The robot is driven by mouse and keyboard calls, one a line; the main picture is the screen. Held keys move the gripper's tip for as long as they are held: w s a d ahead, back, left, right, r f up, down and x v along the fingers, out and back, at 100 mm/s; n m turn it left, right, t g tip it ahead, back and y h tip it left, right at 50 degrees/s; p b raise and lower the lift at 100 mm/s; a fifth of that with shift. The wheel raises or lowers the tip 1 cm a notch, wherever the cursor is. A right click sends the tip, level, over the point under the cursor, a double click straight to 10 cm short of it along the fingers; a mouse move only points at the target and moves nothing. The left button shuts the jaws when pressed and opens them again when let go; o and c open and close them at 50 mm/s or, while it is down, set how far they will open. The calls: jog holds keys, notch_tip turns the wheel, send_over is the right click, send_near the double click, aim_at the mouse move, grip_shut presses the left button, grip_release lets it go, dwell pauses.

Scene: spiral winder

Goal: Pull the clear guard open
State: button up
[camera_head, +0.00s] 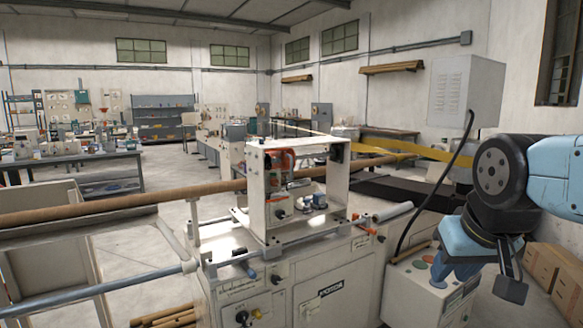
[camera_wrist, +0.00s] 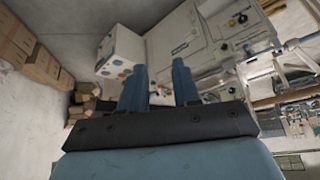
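The winder's white open-sided housing (camera_head: 258,192) stands on the machine top in the middle of the head view, with orange and dark parts inside. The clear guard cannot be told apart from this frame for certain; any see-through panel blends with what is behind it. My gripper (camera_head: 464,272) hangs at the right of the head view, pointing down over the control box, well right of the housing. In the wrist view my gripper (camera_wrist: 159,66) shows two blue fingers spread apart with nothing between them.
The control box (camera_wrist: 122,52) with coloured buttons stands beside the machine cabinet (camera_wrist: 185,35). A long brown tube (camera_head: 100,209) runs left from the housing. A grey box (camera_head: 464,90) with a hanging black cable is behind my arm. Cardboard boxes (camera_head: 555,272) stand on the right.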

aim_at(291, 177)
jog(key=shift+w+d, duration=0.1)
jog(key=shift+w, duration=0.15)
jog(key=w+a+r+n+t, duration=0.1)
jog(key=w+r+t, duration=0.3)
jog(key=w, duration=1.1)
jog(key=w+r+n+t, duration=0.1)
jog(key=w+r+t, duration=0.25)
jog(key=w, duration=1.15)
jog(key=w+a+f+n+y, duration=0.2)
jog(key=w+a+y, duration=0.2)
jog(key=w+a, duration=0.5)
jog(key=w+a+f+n+y, duration=0.2)
jog(key=w+a+y, duration=0.2)
jog(key=w+a, duration=0.5)
jog(key=w+a+f+n+y, duration=0.2)
jog(key=w+a+n+y, duration=0.1)
jog(key=w+a, duration=0.6)
jog(key=shift+w+f+y, duration=0.2)
jog(key=shift+w+y, duration=0.25)
jog(key=shift+w, duration=0.2)
jog(key=shift+w+f+y, duration=0.15)
jog(key=shift+w+y, duration=0.3)
jog(key=shift+w, duration=0.15)
